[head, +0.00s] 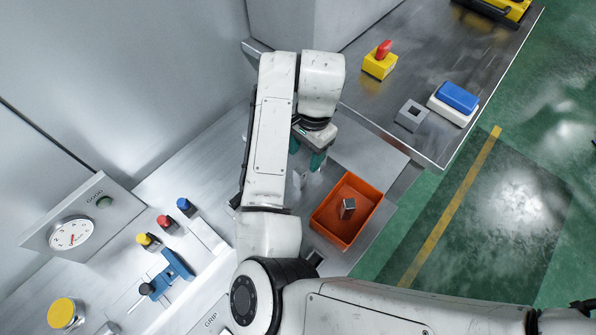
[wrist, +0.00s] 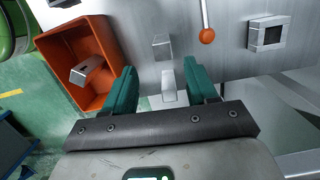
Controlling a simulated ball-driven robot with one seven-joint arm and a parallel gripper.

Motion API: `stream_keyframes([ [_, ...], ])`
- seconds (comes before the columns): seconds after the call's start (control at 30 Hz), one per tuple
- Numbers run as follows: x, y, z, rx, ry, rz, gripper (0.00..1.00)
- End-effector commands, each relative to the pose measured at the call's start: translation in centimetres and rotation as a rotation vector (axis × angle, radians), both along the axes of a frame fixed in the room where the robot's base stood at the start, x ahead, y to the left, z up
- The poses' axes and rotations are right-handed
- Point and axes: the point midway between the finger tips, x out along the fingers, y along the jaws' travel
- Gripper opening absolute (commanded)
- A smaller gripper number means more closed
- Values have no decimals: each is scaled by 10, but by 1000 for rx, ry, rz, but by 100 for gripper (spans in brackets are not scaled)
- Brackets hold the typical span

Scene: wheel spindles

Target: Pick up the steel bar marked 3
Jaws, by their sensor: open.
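My gripper (head: 307,155) is over the metal bench, just beyond the orange tray in the head view. Its teal fingers are apart and empty in the wrist view (wrist: 160,68). A steel bar (wrist: 168,82) shows in the gap between the fingers there; I cannot tell how far below them it is. A second steel block (wrist: 162,45) stands just past it. Another steel bar (head: 347,208) lies in the orange tray; it also shows in the wrist view (wrist: 86,71). No number is readable on any bar, so I cannot tell which is marked 3.
The orange tray (head: 372,222) sits near the bench edge. An orange-knobbed lever (wrist: 207,35) and a square metal socket (wrist: 270,33) are near the gripper. A blue clamp (head: 172,271), several coloured knobs and a gauge (head: 71,233) are at left.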

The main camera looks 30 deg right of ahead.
Motion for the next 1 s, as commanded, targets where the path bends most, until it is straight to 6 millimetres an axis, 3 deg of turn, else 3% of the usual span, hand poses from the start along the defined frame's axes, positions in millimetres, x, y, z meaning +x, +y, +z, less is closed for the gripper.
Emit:
stream_keyframes([
  [0.1,-1,3,-17,0,1,2,57],
  [0.37,-1,6,-36,0,1,1,57],
  [0.63,0,13,-72,0,1,2,57],
  [0.97,0,13,-79,-1,-1,1,57],
  [1.0,0,13,-79,-1,-1,1,54],
])
